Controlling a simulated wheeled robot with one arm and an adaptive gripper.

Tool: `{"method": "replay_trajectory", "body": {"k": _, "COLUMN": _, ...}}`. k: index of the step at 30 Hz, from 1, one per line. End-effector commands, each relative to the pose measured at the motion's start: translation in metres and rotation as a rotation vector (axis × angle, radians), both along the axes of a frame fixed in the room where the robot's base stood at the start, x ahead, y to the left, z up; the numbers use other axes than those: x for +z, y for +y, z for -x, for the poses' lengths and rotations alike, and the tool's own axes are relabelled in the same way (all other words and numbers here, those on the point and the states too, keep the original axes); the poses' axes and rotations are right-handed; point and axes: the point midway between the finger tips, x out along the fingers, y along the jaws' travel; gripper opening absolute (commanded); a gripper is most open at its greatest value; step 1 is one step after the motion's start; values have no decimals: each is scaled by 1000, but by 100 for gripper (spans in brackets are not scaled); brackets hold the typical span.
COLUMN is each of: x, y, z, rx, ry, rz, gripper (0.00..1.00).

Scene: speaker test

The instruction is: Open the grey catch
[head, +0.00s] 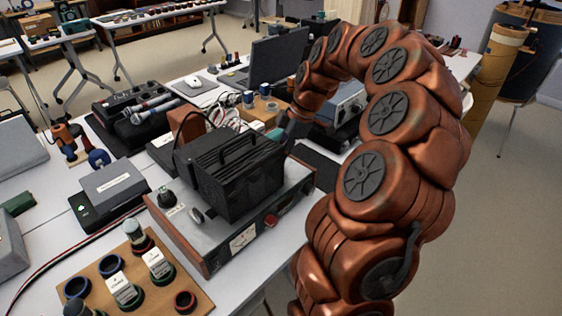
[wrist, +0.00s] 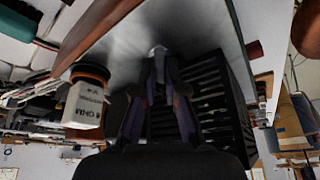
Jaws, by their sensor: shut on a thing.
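In the wrist view my gripper (wrist: 158,78) points at a grey metal top plate (wrist: 205,25), with its dark fingers close together. A small pale grey piece, which looks like the grey catch (wrist: 158,50), shows at the fingertips; the fingers hide most of it. A black slatted box (wrist: 215,95) is right beside the fingers. In the head view this black box (head: 232,168) sits on a grey instrument with wooden sides (head: 225,250). My arm reaches over behind the box, and my fingertips are hidden there. Whether the catch has moved cannot be told.
A white block labelled OHM (wrist: 85,105) stands left of my fingers in the wrist view. In the head view a wooden board with plugs and blocks (head: 190,297) lies in front. A laptop (head: 278,55) and cables crowd the bench behind; the floor at right is free.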

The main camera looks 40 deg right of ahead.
Motion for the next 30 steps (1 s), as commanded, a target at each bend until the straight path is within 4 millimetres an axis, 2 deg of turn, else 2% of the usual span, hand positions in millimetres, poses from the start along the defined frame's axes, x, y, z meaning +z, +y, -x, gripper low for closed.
{"method": "replay_trajectory", "body": {"k": 1, "x": -5, "y": 1, "z": 1, "rx": -41, "ry": 0, "rz": 0, "gripper": 0}}
{"method": "replay_trajectory", "body": {"k": 18, "x": -3, "y": 1, "z": 3, "rx": -575, "ry": -1, "rz": 2, "gripper": 0}}
{"method": "replay_trajectory", "body": {"k": 30, "x": -1, "y": 3, "z": 3, "rx": -828, "ry": 1, "rz": 2, "gripper": 0}}
